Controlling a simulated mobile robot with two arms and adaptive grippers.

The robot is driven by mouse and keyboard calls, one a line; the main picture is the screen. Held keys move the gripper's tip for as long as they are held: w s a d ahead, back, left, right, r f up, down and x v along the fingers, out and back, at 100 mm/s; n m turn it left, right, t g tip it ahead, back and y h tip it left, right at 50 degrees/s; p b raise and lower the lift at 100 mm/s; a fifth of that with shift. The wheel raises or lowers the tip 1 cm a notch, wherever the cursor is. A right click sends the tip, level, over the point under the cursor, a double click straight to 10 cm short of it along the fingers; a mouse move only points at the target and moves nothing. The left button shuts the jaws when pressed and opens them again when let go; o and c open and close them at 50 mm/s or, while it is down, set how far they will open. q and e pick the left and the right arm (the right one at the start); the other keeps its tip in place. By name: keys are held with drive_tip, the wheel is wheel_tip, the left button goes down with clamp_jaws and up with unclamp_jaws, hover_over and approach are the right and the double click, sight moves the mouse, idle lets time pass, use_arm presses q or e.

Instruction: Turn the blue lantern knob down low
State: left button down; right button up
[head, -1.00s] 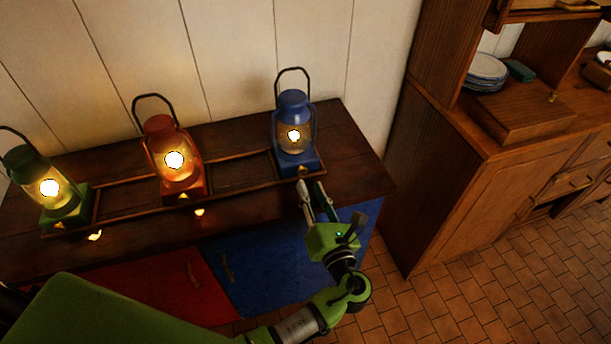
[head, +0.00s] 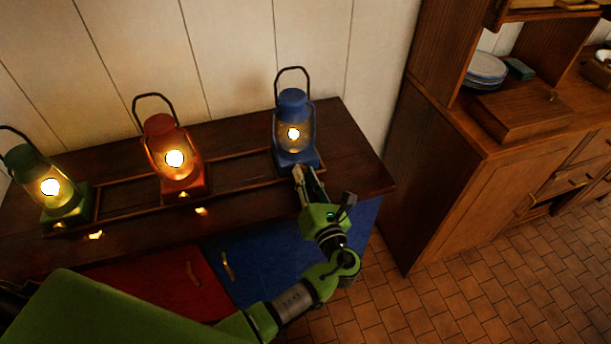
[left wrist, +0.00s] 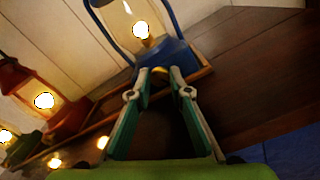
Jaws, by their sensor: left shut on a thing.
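The blue lantern (head: 292,118) stands lit and upright at the right end of the wooden rack on the counter. In the left wrist view, its blue base (left wrist: 168,55) is just beyond my fingertips. My left gripper (head: 300,174) is at the front of that base, shut on the lantern's small brass knob (left wrist: 159,70). The fingers mostly hide the knob. My right gripper is in neither view.
A red lantern (head: 172,150) and a green lantern (head: 45,180) stand lit to the left on the same rack. The counter's right end (head: 352,150) is clear. A wooden cabinet (head: 450,190) stands to the right.

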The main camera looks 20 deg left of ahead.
use_arm(q)
drive_tip(key=n+b, duration=0.1)
drive_tip(key=n, duration=0.3)
drive_tip(key=shift+f+n, duration=0.1)
drive_tip(key=shift+n, duration=0.2)
drive_tip(key=n+b, duration=0.3)
drive_tip(key=n, duration=0.2)
drive_tip(key=shift+n, duration=0.4)
idle(0.3)
drive_tip(key=c, duration=2.1)
unclamp_jaws()
drive_tip(key=shift+c, duration=0.2)
